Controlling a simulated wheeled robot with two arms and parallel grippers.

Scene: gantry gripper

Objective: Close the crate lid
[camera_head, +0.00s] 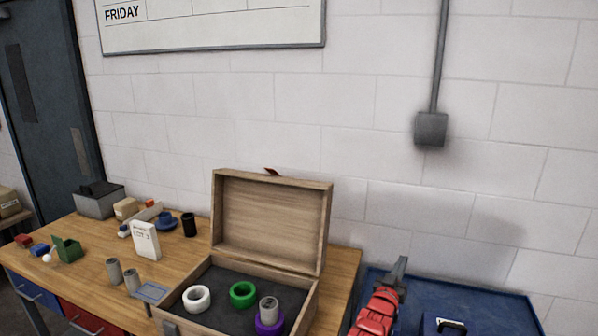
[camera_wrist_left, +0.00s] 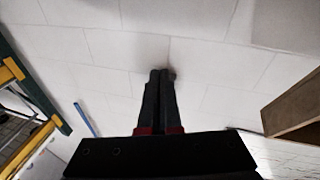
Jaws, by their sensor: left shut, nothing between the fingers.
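The wooden crate (camera_head: 303,313) stands on the workbench, with its lid (camera_head: 270,222) raised upright at the back. Inside on the dark bottom are a white ring (camera_head: 197,298), a green ring (camera_head: 243,294) and a purple ring (camera_head: 270,325) with a grey cylinder (camera_head: 268,307) at it. My left gripper (camera_wrist_left: 162,78) is shut and empty in the left wrist view, its dark fingers pointing towards the pale wall. A wooden panel (camera_wrist_left: 295,108), apparently the lid, is to its right, apart from the fingers. Its place in the head view is unclear. My right gripper is not seen.
A blue surface (camera_head: 500,300) right of the bench holds a red and grey piece (camera_head: 375,312), possibly arm or tool, and a dark blue case (camera_head: 443,325). A carton (camera_head: 146,240), cans and small items stand left of the crate. The wall is close behind.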

